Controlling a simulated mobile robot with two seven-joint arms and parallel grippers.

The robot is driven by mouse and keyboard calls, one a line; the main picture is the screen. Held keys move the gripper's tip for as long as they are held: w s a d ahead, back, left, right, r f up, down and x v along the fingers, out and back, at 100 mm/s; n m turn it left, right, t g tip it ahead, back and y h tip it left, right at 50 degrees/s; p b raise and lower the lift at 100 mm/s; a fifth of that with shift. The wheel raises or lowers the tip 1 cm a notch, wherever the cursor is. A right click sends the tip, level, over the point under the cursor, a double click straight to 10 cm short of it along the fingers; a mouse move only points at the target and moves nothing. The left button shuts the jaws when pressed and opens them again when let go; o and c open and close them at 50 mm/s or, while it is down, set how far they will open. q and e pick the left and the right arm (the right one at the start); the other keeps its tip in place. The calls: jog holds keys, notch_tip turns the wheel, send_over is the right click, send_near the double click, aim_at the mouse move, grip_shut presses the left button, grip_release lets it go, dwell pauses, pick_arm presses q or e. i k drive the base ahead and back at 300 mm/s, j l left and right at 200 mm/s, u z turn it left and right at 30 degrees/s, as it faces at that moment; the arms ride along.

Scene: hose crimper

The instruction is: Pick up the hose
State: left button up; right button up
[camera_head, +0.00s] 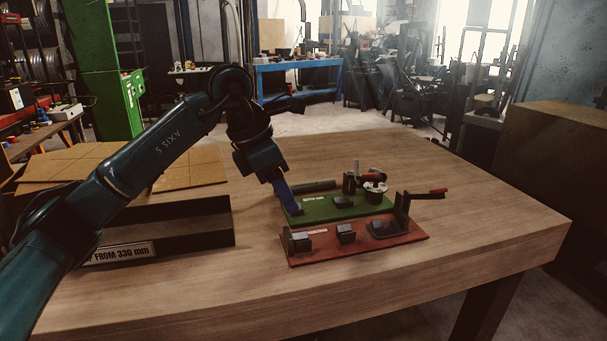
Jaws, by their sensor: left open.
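A short dark tube, which looks like the hose (318,186), lies along the back left edge of the green board (325,215). My left gripper (294,207) is open and points down at the left end of the green board, close to the tube's left end. The blue finger hides part of that area, and I cannot tell whether it touches the tube or the board. My right gripper is not in view.
A round metal part (375,187) stands behind. A dark open box (205,225) labelled "FROM 330 mm" is at left. The wooden table (480,215) is clear at right.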

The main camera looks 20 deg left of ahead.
aim_at(331, 183)
jog(key=i+j, duration=0.25)
jog(key=i, duration=0.15)
jog(key=i+j, duration=0.2)
jog(key=i, duration=0.2)
